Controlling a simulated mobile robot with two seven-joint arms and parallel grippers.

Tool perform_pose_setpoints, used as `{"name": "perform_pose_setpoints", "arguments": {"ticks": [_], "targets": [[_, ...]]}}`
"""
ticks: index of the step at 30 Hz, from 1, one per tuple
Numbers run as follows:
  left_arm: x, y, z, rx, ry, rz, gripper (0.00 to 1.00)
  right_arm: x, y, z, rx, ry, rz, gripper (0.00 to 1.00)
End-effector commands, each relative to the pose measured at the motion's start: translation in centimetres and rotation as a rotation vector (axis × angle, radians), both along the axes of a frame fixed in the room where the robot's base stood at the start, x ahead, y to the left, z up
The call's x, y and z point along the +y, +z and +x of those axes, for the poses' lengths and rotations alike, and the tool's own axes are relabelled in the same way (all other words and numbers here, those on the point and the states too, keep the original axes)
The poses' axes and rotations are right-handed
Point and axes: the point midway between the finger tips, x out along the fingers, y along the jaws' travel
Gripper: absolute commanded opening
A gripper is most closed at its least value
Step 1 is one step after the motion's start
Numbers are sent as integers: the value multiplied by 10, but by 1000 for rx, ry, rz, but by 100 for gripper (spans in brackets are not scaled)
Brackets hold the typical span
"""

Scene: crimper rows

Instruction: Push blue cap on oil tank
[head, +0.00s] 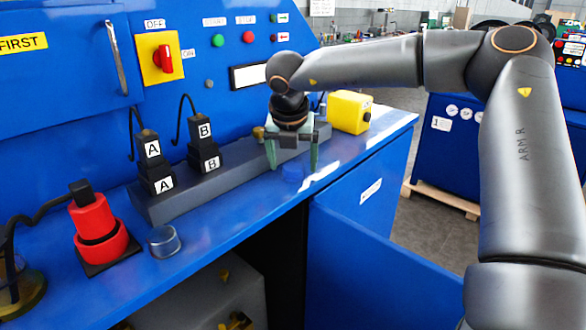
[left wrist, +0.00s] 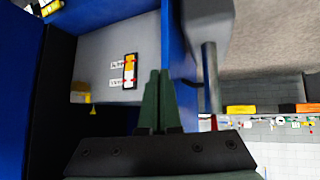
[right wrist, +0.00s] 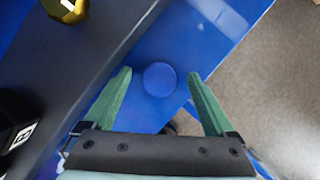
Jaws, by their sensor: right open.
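A round blue cap (head: 292,173) lies on the blue bench top, close to its front edge. It also shows in the right wrist view (right wrist: 160,79). My right gripper (head: 292,167) is open and points down, one finger on each side of the cap; the fingers look apart from it. A brass fitting (head: 258,133) stands on the grey rail behind; it shows at the top left of the right wrist view (right wrist: 66,9). I cannot tell which thing is the oil tank. My left gripper (left wrist: 154,98) is shut and empty, outside the head view, before an open blue cabinet.
The grey rail (head: 230,176) carries black blocks lettered A (head: 150,148) and B (head: 205,130). A yellow box (head: 349,111) stands right of my right gripper. A red device (head: 94,220) and a small clear-grey cylinder (head: 164,241) stand on the left. An open blue door (head: 380,265) is in front.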

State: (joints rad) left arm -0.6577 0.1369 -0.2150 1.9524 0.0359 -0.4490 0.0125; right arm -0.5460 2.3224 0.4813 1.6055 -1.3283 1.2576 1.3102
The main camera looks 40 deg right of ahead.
Motion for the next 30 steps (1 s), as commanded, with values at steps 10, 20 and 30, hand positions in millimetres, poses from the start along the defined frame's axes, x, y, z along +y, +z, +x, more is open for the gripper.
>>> {"name": "perform_pose_setpoints", "arguments": {"ticks": [10, 20, 30], "targets": [[2, -3, -4, 8, 3, 2, 0, -1, -5, 1, -2, 0, 1, 84], [2, -3, -3, 7, 3, 2, 0, -1, -5, 1, -1, 1, 1, 47], [2, -1, 0, 0, 4, 2, 0, -1, -4, 1, -1, 1, 1, 9]]}}
